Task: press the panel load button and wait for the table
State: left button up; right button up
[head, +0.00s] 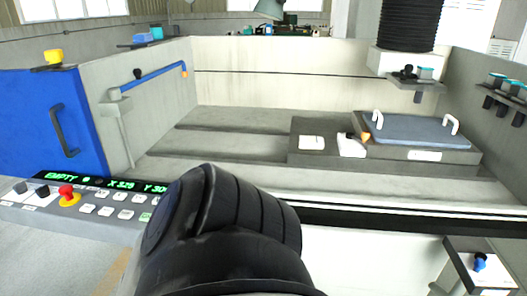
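The control panel (98,209) runs along the machine's front at lower left. Its green display (105,183) reads "EMPTY" with X and Y figures, the last partly hidden. Below it are several pale buttons (104,211), one with a greenish mark (145,217), and a red knob on a yellow base (68,195). The button labels are too small to read, so I cannot tell which is load. The grey machine table (300,150) stands at the right inside the tank. My dark arm link fills the bottom middle and covers the panel's right part. Neither gripper shows.
A blue-grey plate with two white handles (415,130) lies on the table. A blue door (47,122) stands at left, with a bent blue pipe (155,75) beside it. A black bellows column (410,25) hangs at upper right. The tank's left floor (225,145) is clear.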

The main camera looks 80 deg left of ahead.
aim_at(88, 209)
jog(key=u, duration=3.75)
